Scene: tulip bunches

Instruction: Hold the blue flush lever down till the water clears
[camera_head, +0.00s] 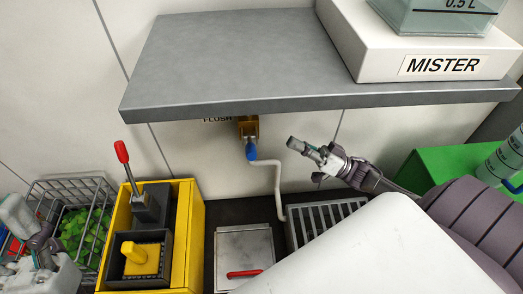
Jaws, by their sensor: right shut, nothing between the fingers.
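The blue flush lever (251,150) hangs below a brass valve (248,127) on the wall under the grey shelf. The shelf edge partly hides the FLUSH label (217,120). A pale pipe (277,185) runs from beside the lever down to a drain grate (322,215). I cannot make out any water. My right gripper (291,143) is shut and empty, its tip to the right of the lever with a gap between them. My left gripper (14,212) is at the left edge by a wire basket; its fingers are too unclear to judge.
The grey shelf (235,55) overhangs the lever and bears a white MISTER unit (440,65). A yellow box (186,235) with a red-knobbed lever (121,152) stands at left. The wire basket (75,190) holds green pieces. A green block (440,165) is at right.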

